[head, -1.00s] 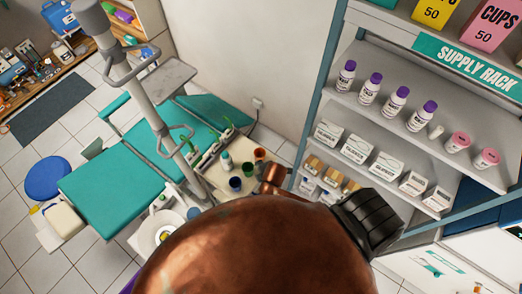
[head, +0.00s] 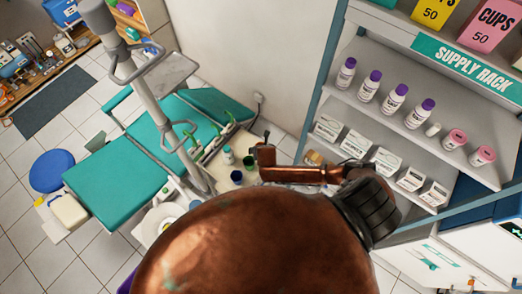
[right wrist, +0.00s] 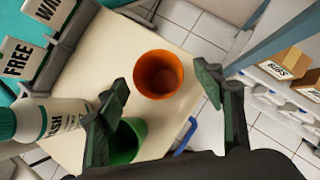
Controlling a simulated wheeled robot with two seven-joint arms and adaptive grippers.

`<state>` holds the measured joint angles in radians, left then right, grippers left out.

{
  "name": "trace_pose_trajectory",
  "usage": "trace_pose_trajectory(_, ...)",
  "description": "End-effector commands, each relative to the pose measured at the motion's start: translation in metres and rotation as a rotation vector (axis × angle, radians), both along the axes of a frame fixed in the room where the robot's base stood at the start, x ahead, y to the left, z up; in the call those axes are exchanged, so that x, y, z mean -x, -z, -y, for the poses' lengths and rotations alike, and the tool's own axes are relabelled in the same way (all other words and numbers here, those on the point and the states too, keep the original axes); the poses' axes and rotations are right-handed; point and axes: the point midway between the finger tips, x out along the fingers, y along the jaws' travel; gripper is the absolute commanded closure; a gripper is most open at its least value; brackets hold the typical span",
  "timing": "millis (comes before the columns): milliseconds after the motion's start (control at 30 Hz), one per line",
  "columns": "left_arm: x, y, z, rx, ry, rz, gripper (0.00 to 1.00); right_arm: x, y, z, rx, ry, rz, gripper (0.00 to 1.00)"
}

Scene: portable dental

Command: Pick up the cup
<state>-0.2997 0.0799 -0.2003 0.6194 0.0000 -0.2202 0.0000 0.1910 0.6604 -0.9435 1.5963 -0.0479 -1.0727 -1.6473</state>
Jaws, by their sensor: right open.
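An orange cup (right wrist: 158,75) stands upright on a cream tabletop, seen from above in the right wrist view. My right gripper (right wrist: 164,86) is open, its two fingers framing the cup from left and right in the picture; nothing is between them that I can see touching. A green cup (right wrist: 127,140) stands near the left finger; it also shows in the head view (head: 250,162). A dark blue cup (head: 237,177) is beside it in the head view. There, my right gripper (head: 263,150) covers the orange cup. My left gripper is not in view.
A white bottle with a green cap (right wrist: 50,120) stands left of the green cup. The supply rack (head: 425,130) with bottles and boxes rises close on the right. A teal dental chair (head: 120,180) is on the left.

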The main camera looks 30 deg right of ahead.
Motion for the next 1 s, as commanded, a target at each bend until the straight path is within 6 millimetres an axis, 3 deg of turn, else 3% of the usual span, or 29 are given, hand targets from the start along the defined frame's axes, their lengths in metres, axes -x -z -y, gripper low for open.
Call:
trace_pose_trajectory(200, 0.000, 0.000, 0.000, 0.000, 0.000, 0.000, 0.45, -0.012, 0.023, 0.004, 0.000, 0.001, 0.000, 0.38)
trace_pose_trajectory(533, 0.000, 0.000, 0.000, 0.000, 0.000, 0.001, 0.45, -0.014, 0.027, 0.005, -0.001, 0.000, 0.001, 0.39)
trace_pose_trajectory(1000, -0.001, 0.000, 0.000, 0.000, 0.000, 0.001, 0.45, -0.014, 0.027, 0.005, 0.000, 0.001, 0.000, 0.71)
